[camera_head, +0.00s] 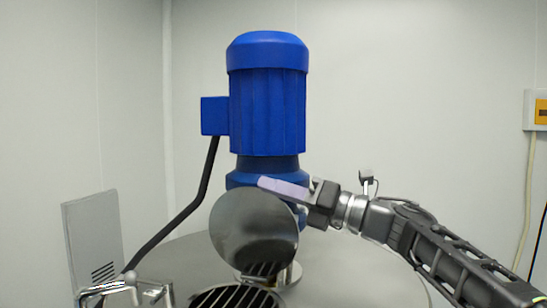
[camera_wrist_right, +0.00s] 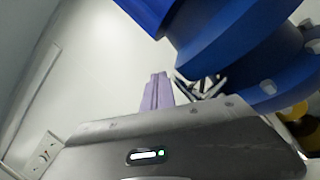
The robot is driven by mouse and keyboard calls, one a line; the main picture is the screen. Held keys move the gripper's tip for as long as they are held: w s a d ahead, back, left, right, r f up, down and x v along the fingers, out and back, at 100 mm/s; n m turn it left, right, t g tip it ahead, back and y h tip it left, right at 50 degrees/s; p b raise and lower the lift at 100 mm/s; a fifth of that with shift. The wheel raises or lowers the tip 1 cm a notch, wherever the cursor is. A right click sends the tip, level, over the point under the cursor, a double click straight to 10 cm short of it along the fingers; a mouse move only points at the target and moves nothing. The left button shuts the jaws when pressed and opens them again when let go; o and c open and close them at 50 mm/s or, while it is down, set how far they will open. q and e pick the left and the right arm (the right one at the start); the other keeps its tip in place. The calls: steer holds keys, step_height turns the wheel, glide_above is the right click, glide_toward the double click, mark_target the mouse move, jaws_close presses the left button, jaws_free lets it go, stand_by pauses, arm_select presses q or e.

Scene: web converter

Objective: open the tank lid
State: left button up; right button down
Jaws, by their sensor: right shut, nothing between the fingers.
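The round tank lid (camera_head: 255,231) stands raised, close to upright, in the middle of the head view, its dark shiny metal face towards me. Below it shows the tank opening (camera_head: 238,298) with a dark slatted grate. My right gripper (camera_head: 272,186) is shut and empty, reaching in from the right just above the lid's upper edge, in front of the blue motor's base. I cannot tell whether it touches the lid. Its pale purple fingers (camera_wrist_right: 157,90) show together in the right wrist view, where I cannot make out the lid. My left gripper is not in view.
A tall blue motor (camera_head: 267,110) stands on the grey tank top (camera_head: 365,275) behind the lid, with a black cable down its left side. A metal fitting (camera_head: 122,290) is at the lower left. A yellow-and-white switch box (camera_head: 537,110) hangs on the right wall.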

mark_target(274, 144)
step_height(274, 144, up, 8)
steer(key=p, duration=0.2)
steer(key=shift+s, duration=0.15)
